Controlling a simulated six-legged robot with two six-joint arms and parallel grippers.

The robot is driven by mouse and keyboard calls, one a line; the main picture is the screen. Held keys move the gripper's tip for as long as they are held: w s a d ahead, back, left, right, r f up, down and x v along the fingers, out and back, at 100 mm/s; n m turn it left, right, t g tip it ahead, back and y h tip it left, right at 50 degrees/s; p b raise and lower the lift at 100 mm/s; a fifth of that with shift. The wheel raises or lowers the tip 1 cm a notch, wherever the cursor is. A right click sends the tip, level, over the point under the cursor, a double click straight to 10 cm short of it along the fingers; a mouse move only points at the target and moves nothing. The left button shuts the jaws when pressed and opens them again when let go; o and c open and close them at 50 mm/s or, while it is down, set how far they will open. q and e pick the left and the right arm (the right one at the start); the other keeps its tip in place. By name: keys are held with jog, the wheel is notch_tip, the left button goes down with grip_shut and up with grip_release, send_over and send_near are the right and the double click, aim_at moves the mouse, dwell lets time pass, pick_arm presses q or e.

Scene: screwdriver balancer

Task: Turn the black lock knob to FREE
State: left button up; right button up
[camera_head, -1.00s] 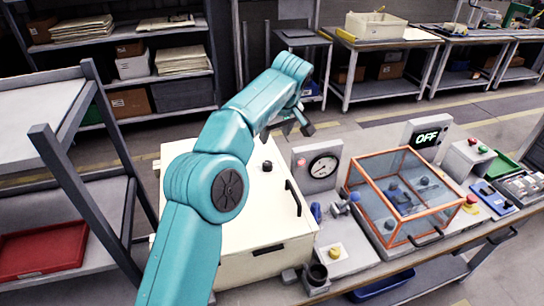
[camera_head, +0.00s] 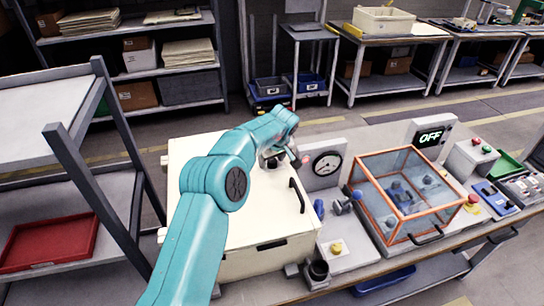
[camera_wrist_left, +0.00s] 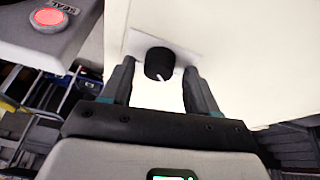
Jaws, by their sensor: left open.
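The black lock knob (camera_wrist_left: 159,64) sits on a white label plate on the cream cabinet's face in the left wrist view. A white pointer line shows on its lower front edge. My left gripper (camera_wrist_left: 160,82) is open, with one finger on each side of the knob and a visible gap to both. In the head view my left gripper (camera_head: 284,158) is over the cream cabinet (camera_head: 262,228), and the knob is hidden behind it. Any LOCK or FREE lettering is not readable. My right gripper is in neither view.
A red button marked SEAL (camera_wrist_left: 49,18) is on a grey panel beside the cabinet. A pressure gauge (camera_head: 327,164) stands right of my left gripper. The cabinet has a dark handle (camera_head: 297,195). An orange-framed clear box (camera_head: 408,195) and an OFF display (camera_head: 431,136) are further right.

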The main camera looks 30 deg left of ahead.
pick_arm(q)
jog(key=shift+d+r, duration=0.1)
jog(key=shift+d, duration=0.2)
jog(key=shift+c, duration=0.3)
jog(key=shift+s+a, duration=0.1)
jog(key=shift+a, duration=0.05)
jog(key=c, duration=1)
